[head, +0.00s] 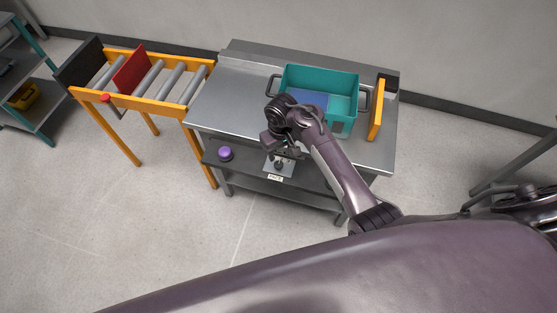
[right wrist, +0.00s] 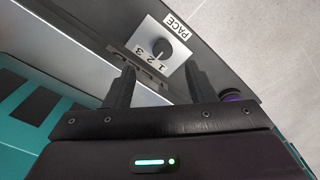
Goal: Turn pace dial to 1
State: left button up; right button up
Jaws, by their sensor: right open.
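The pace dial (right wrist: 160,48) is a dark round knob on a light plate with the numbers 1, 2 and 3 and a PACE label (right wrist: 183,25). I cannot tell for sure which number it points at. In the head view the dial (head: 279,165) is on the front of the metal table, partly hidden by my right gripper (head: 284,149). In the right wrist view my right gripper (right wrist: 158,78) is open and empty, its two fingers apart on the near side of the dial. It appears not to touch the knob. My left gripper is not in view.
A purple button (head: 225,153) sits left of the dial. A teal bin (head: 343,83) stands on the metal table (head: 222,100), with an orange upright panel (head: 376,110) at its right. An orange roller conveyor (head: 150,102) stands to the left.

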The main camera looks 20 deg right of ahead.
aim_at(279, 164)
jog(key=shift+w+a+f, duration=0.2)
jog(key=shift+w, duration=0.3)
notch_tip(279, 164, down, 8)
jog(key=shift+s+r+b, duration=0.1)
jog(key=shift+r+b, duration=0.1)
jog(key=shift+b, duration=0.3)
jog(key=shift+c, duration=0.4)
jog(key=c, duration=0.9)
